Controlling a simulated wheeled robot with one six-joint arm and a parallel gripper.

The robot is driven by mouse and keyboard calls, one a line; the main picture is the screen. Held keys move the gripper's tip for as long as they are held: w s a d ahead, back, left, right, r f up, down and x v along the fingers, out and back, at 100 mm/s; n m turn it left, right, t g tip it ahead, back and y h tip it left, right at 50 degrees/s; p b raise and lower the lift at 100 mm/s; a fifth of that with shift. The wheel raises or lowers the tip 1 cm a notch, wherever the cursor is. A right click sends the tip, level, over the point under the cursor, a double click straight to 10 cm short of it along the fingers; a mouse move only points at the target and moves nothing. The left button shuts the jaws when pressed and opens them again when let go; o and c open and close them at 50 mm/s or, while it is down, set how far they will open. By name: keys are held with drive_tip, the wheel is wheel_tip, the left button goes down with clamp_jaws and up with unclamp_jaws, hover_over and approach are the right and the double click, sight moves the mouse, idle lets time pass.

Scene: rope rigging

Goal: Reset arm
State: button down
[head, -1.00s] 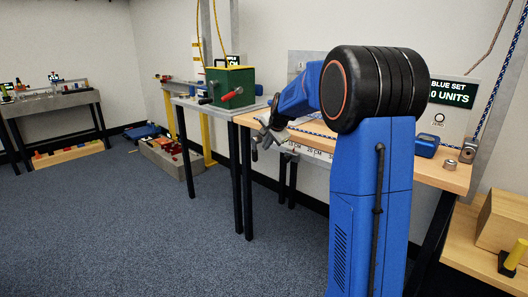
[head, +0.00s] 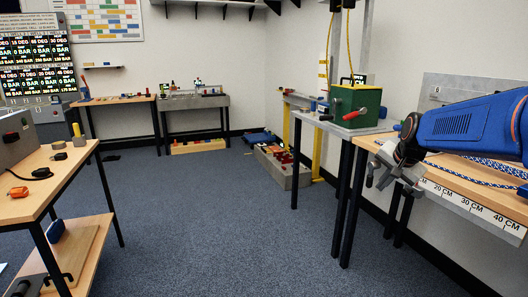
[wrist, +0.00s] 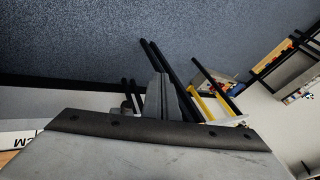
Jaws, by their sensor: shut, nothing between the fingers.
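My blue arm reaches in from the right edge of the head view. My gripper (head: 376,182) is grey and hangs at the front edge of the wooden rope bench (head: 455,180), beside the ruler strip. Its fingers are together and empty. In the wrist view the closed fingers (wrist: 165,95) point up over the blue carpet, with nothing between them.
A blue-and-white rope (head: 470,178) lies on the bench. A green box with a red handle (head: 356,106) stands on a grey table behind. A wooden table (head: 45,178) is at left. Open carpet (head: 220,225) fills the middle.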

drive_tip(key=s+a+f+n, duration=0.3)
drive_tip(key=s, duration=0.8)
drive_tip(key=s+a+f+n+g, duration=0.1)
drive_tip(key=s+a+f+n, duration=0.2)
drive_tip(key=s, duration=0.9)
drive_tip(key=s+a+f+n+g, duration=0.1)
drive_tip(key=s+a+f+n, duration=0.2)
drive_tip(key=s, duration=0.8)
drive_tip(key=shift+s+a+f+n, duration=0.2)
drive_tip(key=shift+s+f+n, duration=0.1)
drive_tip(key=shift+f+n, duration=0.3)
